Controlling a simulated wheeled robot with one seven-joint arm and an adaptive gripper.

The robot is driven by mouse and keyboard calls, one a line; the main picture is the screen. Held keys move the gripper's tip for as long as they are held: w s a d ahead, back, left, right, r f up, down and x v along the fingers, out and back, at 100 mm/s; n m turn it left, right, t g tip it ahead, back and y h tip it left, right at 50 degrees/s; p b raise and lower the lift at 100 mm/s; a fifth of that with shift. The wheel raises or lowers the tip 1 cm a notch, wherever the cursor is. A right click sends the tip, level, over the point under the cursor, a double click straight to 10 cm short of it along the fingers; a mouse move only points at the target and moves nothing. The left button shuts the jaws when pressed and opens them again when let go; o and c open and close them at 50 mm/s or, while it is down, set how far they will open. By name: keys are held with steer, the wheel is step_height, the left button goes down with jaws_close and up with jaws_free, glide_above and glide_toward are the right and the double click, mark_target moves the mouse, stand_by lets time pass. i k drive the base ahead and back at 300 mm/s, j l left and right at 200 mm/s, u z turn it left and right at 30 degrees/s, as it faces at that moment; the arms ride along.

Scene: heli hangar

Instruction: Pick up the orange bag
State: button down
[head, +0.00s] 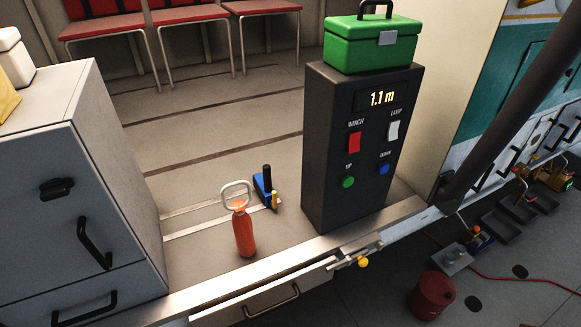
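A slim orange bag-like object (244,234) with a pale loop handle on top stands upright on the grey floor in the head view, left of the dark control box and near the metal floor edge. It is the only orange bag-like thing I can make out. Nothing is touching it. My gripper is not in view.
A blue tool with a black handle (265,185) lies just behind it. A dark control box (330,150) with a green case (370,45) on top stands to the right. A grey cabinet (80,170) stands left. Red chairs (190,15) line the back. A red drum (432,295) stands lower right.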

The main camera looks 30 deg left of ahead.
mark_target(242, 226)
steer(key=u, duration=1.8)
steer(key=i+u, duration=0.45)
steer(key=k, duration=0.05)
